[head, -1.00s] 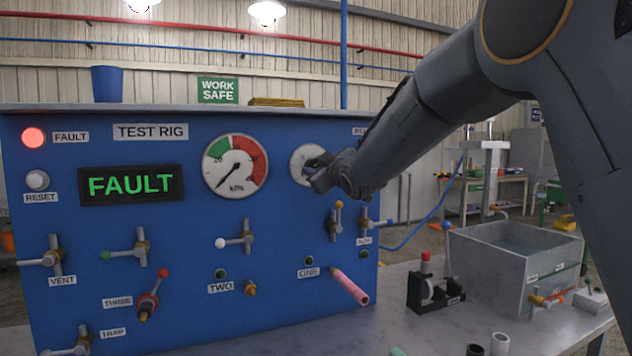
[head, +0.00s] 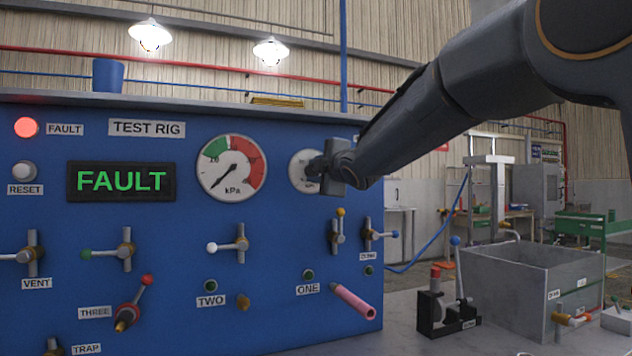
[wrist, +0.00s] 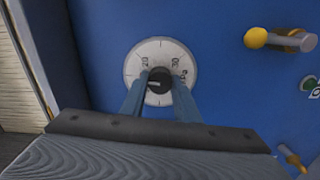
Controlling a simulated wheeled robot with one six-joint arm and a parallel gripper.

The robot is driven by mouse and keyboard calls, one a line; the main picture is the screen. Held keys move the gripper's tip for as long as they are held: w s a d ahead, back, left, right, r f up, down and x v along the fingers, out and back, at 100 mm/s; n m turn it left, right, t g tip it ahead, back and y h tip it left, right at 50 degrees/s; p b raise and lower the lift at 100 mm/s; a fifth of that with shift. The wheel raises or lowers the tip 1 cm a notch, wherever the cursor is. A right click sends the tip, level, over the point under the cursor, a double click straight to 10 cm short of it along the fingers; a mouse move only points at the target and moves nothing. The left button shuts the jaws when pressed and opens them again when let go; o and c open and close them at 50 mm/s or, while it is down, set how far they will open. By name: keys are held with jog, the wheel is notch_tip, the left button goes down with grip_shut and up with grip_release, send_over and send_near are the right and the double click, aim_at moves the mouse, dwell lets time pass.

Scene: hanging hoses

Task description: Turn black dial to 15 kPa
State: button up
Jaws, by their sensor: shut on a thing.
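The black dial (wrist: 159,80) sits at the centre of a round white scale plate (wrist: 147,53) with printed numbers, in the wrist view. My gripper (wrist: 160,88) is shut on the dial, with one blue-grey finger on each side of it. In the head view my gripper (head: 318,170) covers the dial and much of the scale plate (head: 300,160). The gauge (head: 232,168) marked kPa has a green and a red band, and its needle points to the lower left. The display (head: 121,181) reads FAULT in green. I cannot tell the dial's exact setting.
A yellow-knobbed valve (wrist: 256,38) sticks out right of the dial in the wrist view. The blue panel (head: 190,260) carries several other valves and a pink hose stub (head: 352,301). A grey tank (head: 530,285) stands on the bench at right.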

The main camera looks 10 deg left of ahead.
jog(key=shift+n+b, duration=0.3)
jog(key=shift+n, duration=0.1)
jog(key=o, duration=1)
jog(key=shift+a, duration=0.1)
jog(key=shift+o, duration=0.2)
jog(key=shift+s, duration=0.1)
jog(key=b+v, duration=0.1)
jog(key=v, duration=0.6)
jog(key=shift+s+d, duration=0.25)
jog(key=shift+s, duration=0.1)
